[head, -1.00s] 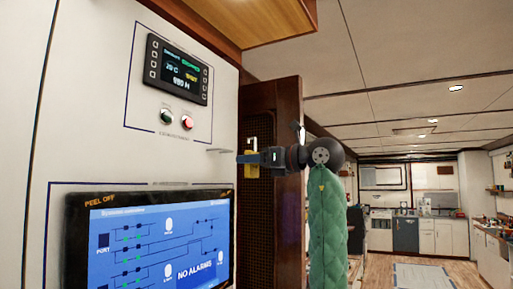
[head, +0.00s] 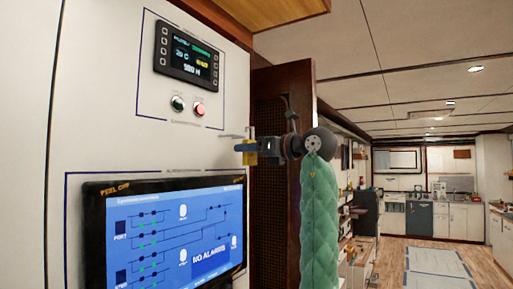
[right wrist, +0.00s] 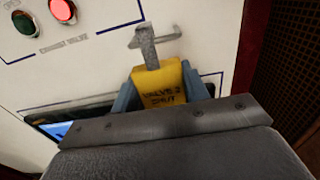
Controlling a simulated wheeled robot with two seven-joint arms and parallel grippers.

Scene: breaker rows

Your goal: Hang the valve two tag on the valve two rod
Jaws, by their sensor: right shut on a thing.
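The yellow tag (head: 248,153), lettered VALVE 2 SHUT in the right wrist view (right wrist: 162,90), hangs upright in my right gripper (head: 246,150). The gripper's blue-grey fingers (right wrist: 165,101) are shut on its two sides. A grey metal strip (right wrist: 149,48) rises from the tag's top. A thin grey rod (head: 232,136) sticks out from the white wall panel, right beside the tag's top. The strip and rod overlap in the right wrist view; I cannot tell whether the tag is hooked on. My left gripper is not in view.
The wall panel carries a small display (head: 189,55), a green button (head: 178,103), a red button (head: 199,109) and a large alarm screen (head: 165,240) below the rod. A dark brown door (head: 300,85) stands behind my right arm.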

